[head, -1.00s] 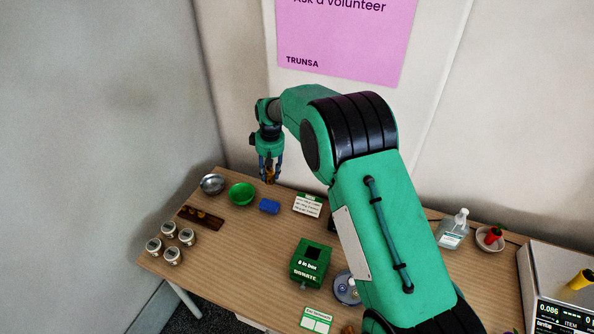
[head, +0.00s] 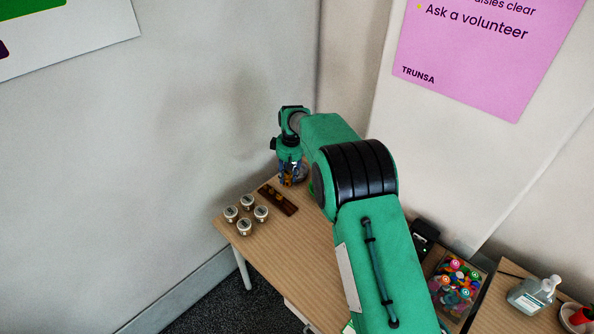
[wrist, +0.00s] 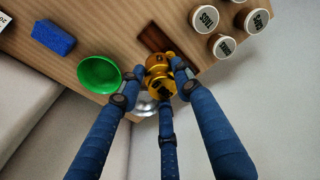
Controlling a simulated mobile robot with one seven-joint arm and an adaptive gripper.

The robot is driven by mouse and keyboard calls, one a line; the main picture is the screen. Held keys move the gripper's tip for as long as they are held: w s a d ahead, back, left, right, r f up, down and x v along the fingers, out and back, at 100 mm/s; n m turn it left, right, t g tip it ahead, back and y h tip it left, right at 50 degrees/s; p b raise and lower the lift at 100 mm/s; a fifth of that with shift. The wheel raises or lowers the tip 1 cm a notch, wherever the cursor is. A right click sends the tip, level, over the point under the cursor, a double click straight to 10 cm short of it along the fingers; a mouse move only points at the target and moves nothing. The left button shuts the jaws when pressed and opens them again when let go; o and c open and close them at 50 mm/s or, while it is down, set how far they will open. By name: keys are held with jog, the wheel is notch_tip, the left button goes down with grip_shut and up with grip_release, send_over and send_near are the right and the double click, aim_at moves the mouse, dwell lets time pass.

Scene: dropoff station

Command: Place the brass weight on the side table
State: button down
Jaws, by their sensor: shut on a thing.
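My gripper (head: 290,180) hangs above the far left part of the wooden table (head: 292,254) in the head view. In the wrist view its blue fingers (wrist: 162,80) are shut on the brass weight (wrist: 158,83), a shiny gold-coloured piece held above the table edge. In the head view the weight is mostly hidden between the fingers. I cannot tell which surface in view is the side table.
A dark wooden rack (head: 277,199) and several labelled jars (head: 246,213) stand near my gripper. The wrist view shows a green bowl (wrist: 98,74), a partly hidden metal bowl (wrist: 144,105) and a blue block (wrist: 53,37). A bin of colourful items (head: 456,284) and sanitizer (head: 533,295) are at right.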

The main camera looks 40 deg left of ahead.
aim_at(291, 179)
notch_tip(291, 179, down, 9)
jog(key=shift+w, duration=0.15)
dwell(0.5)
jog(key=shift+f+b, duration=0.6)
jog(key=shift+f, duration=2.65)
jog(key=shift+f, duration=0.35)
jog(key=c, duration=1.2)
grip_release()
jog(key=shift+o, duration=0.2)
jog(key=shift+f, duration=0.1)
jog(key=shift+d+r, duration=0.25)
jog(key=shift+r, duration=1.75)
jog(key=shift+d+r, duration=0.2)
jog(key=shift+r, duration=1.85)
jog(key=shift+d+r, duration=0.25)
jog(key=shift+r, duration=1.75)
